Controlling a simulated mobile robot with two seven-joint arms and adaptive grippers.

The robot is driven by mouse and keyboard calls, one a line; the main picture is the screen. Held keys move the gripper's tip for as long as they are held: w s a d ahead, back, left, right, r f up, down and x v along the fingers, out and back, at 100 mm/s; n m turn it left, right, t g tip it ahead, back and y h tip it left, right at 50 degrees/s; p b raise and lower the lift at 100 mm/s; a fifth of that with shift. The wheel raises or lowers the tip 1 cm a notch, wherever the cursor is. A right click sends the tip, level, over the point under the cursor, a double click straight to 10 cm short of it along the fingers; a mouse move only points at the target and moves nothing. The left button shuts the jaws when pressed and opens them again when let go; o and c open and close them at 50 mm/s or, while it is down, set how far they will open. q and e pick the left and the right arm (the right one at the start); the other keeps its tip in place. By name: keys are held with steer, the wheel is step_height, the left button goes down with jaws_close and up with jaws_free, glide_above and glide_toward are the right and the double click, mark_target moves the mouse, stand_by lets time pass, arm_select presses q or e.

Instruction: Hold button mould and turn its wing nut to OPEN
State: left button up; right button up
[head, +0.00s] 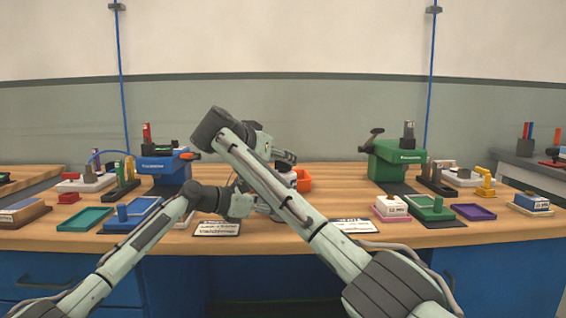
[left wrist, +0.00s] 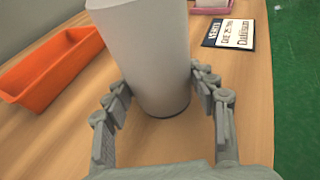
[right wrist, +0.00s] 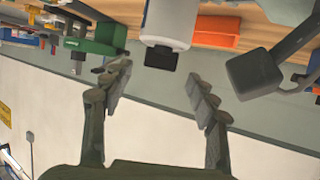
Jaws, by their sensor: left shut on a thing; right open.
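The button mould is a pale grey upright cylinder (left wrist: 155,60) in the left wrist view, its base close to or on the wooden bench. My left gripper (left wrist: 160,92) is shut around it, a finger on each side. In the right wrist view the mould (right wrist: 167,22) appears inverted, with a dark block (right wrist: 161,57) at its upper end that looks like the wing nut. My right gripper (right wrist: 156,76) is open and empty, with its fingers pointing toward that block but apart from it. Which way the nut points I cannot tell. In the head view my right arm hides most of the mould.
An orange bin (head: 304,181) stands just beside the mould. A blue press (head: 163,163) and a green press (head: 398,160) stand farther left and right. Printed cards (head: 216,228) (head: 354,225) lie near the front edge. Trays and small blocks fill both sides.

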mark_target(283, 165)
steer(key=shift+x, duration=2.4)
